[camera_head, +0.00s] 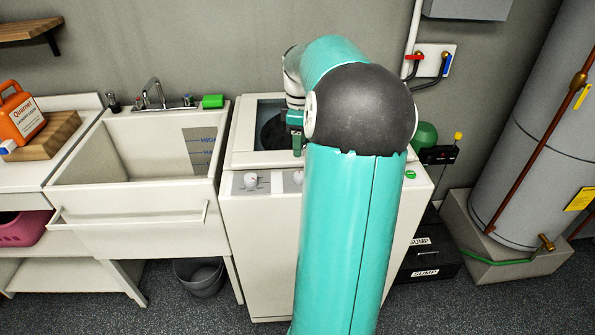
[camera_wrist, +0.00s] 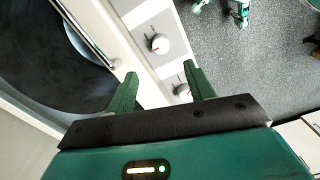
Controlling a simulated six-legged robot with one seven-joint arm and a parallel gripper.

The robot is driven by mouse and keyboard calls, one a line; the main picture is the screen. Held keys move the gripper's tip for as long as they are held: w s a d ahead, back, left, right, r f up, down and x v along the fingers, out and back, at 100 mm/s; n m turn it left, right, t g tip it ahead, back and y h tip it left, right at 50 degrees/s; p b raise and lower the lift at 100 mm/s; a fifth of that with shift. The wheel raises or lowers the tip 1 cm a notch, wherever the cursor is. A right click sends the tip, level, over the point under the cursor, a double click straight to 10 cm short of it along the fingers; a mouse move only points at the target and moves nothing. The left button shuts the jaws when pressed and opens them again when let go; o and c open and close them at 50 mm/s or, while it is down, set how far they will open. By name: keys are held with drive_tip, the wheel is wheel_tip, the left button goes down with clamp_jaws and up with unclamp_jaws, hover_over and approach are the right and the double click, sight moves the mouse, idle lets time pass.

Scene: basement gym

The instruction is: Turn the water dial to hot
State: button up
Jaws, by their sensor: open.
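The white washing machine (camera_head: 258,240) stands in the middle of the head view, with white round dials on its front control panel. One dial (camera_head: 250,180) is at the panel's left, and another (camera_head: 298,177) sits beside my arm. In the wrist view one dial with a red mark (camera_wrist: 160,44) lies beyond my fingertips. A second dial (camera_wrist: 182,91) is close to the right finger and partly hidden by it. I cannot read which is the water dial. My gripper (camera_wrist: 160,70) is open and empty, above the washer top near the panel; it also shows in the head view (camera_head: 297,143).
The washer's lid opening (camera_head: 268,110) shows a dark drum below my gripper. A utility sink (camera_head: 140,145) adjoins on the left. A green object (camera_head: 424,135) stands behind my arm at the right. My upper arm hides the panel's right part.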

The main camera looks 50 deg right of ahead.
sight(299, 174)
wheel_tip(299, 174, down, 11)
drive_tip(key=shift+a, duration=0.1)
idle(0.3)
drive_tip(key=c, duration=1)
